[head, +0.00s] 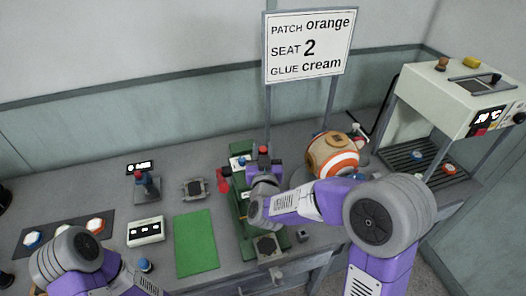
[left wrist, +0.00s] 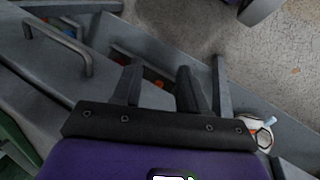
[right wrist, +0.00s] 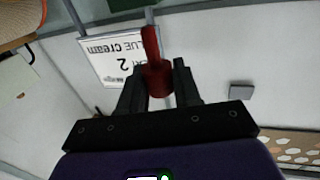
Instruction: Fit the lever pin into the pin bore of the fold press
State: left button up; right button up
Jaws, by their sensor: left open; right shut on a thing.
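The fold press is the green-framed device (head: 243,212) right of the middle of the bench in the head view. My right gripper (head: 263,160) is above its far part and partly covers it. It is shut on a dark red pin-like piece, taken as the lever pin (right wrist: 155,75), which stands up between the fingers in the right wrist view. Its red end (head: 263,149) shows in the head view. The pin bore cannot be made out. My left gripper (left wrist: 157,88) is open and empty in the left wrist view, over a drawer front and the floor.
A sign (head: 308,45) stands behind the press. An orange-striped ball (head: 333,156) sits to its right, near my right arm. A cream machine (head: 440,100) stands far right. A green mat (head: 197,243) and a small white box (head: 146,231) lie to the left.

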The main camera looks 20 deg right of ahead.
dwell(0.6)
jog(key=shift+f+b, duration=2.35)
jog(key=shift+b, duration=0.15)
jog(key=o, duration=1.1)
jog(key=v, duration=0.7)
jog(key=shift+s, duration=0.3)
